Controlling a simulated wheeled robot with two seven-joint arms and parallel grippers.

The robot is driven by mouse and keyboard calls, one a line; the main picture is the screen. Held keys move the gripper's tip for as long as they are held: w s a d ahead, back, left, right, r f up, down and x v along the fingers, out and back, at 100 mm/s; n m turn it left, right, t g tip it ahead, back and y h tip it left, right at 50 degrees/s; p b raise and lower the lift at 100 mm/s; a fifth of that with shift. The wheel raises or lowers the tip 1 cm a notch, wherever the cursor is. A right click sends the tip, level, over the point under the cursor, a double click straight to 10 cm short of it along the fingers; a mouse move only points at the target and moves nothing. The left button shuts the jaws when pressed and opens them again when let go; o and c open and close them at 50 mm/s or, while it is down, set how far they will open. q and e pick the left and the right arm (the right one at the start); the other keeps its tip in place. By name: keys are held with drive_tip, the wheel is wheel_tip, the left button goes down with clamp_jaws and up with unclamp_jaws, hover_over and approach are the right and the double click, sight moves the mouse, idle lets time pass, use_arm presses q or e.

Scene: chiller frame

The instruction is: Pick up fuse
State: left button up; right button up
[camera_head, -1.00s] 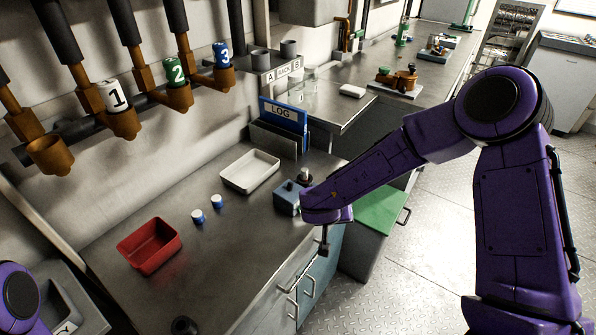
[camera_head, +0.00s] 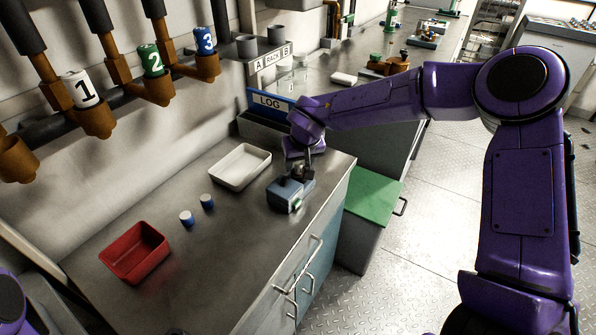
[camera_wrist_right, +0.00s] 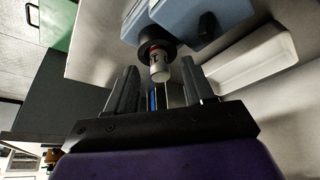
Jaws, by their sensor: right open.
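The fuse (camera_wrist_right: 159,66) appears to be the small pale cylinder with a red band in the right wrist view. It stands in a round black socket on a blue-grey box (camera_wrist_right: 200,18). The box also shows in the head view (camera_head: 288,195) near the bench's right end. My right gripper (camera_wrist_right: 158,80) is open, its two dark fingers pointing toward the fuse, one to each side in the picture. I cannot tell whether they touch it. In the head view my right gripper (camera_head: 304,168) is just behind the box and partly hides the fuse area. My left gripper is out of view.
A white tray (camera_head: 240,183) lies left of the box. Two blue-and-white cylinders (camera_head: 187,218) and a red bin (camera_head: 110,262) stand further left. A blue LOG binder (camera_head: 268,101) is behind my right wrist. The front of the bench is clear.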

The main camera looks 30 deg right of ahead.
drive_tip(key=shift+w+f, duration=0.1)
drive_tip(key=shift+f, duration=0.05)
clamp_jaws()
